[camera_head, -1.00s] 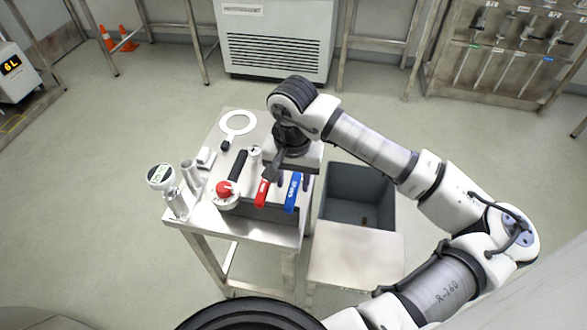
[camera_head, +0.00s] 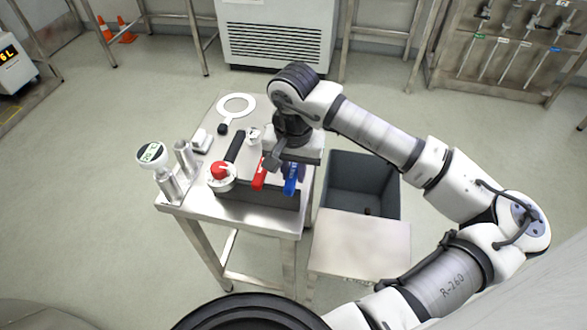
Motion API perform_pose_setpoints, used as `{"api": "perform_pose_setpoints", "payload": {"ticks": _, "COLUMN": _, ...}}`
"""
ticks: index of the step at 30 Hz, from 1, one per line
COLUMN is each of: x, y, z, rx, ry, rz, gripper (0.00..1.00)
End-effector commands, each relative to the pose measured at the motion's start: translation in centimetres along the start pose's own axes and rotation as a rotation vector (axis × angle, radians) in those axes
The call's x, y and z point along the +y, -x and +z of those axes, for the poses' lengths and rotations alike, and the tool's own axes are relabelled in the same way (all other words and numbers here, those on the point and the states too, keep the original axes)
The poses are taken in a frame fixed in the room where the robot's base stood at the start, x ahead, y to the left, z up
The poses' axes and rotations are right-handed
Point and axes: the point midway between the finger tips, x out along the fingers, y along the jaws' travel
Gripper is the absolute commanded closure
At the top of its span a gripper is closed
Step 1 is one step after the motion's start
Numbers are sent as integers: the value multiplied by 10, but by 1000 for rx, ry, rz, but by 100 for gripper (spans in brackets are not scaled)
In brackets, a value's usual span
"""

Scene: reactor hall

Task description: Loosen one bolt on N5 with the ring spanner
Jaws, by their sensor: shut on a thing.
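My gripper (camera_head: 272,163) is over the tool block on the steel cart, pointing down. It is shut at the upper end of a red-handled tool (camera_head: 260,174); the dark fingers partly cover the grip. A blue-handled tool (camera_head: 291,180) is close to its right. Which of these is the ring spanner cannot be read from their shapes, as their lower parts are hidden. I cannot make out N5 or its bolts in this view.
A grey bin (camera_head: 362,168) is right of the cart.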

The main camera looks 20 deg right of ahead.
Motion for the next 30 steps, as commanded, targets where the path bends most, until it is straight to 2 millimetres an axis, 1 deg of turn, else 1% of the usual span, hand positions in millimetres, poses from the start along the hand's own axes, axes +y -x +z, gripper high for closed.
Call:
{"api": "perform_pose_setpoints", "payload": {"ticks": 8, "x": 0, "y": 0, "z": 0, "rx": 0, "ry": 0, "rz": 0, "gripper": 100}}
{"api": "perform_pose_setpoints", "payload": {"ticks": 11, "x": 0, "y": 3, "z": 0, "rx": 1, "ry": 0, "rz": 0, "gripper": 100}}
{"api": "perform_pose_setpoints", "payload": {"ticks": 14, "x": 0, "y": 15, "z": -1, "rx": 3, "ry": 0, "rz": 0, "gripper": 100}}
{"api": "perform_pose_setpoints", "payload": {"ticks": 21, "x": 0, "y": 52, "z": 0, "rx": 3, "ry": 0, "rz": 1, "gripper": 100}}
{"api": "perform_pose_setpoints", "payload": {"ticks": 24, "x": 0, "y": 64, "z": 0, "rx": 2, "ry": 0, "rz": 1, "gripper": 100}}
{"api": "perform_pose_setpoints", "payload": {"ticks": 27, "x": 0, "y": 70, "z": 0, "rx": 1, "ry": 0, "rz": 1, "gripper": 100}}
{"api": "perform_pose_setpoints", "payload": {"ticks": 30, "x": 0, "y": 71, "z": 0, "rx": 0, "ry": 0, "rz": 0, "gripper": 100}}
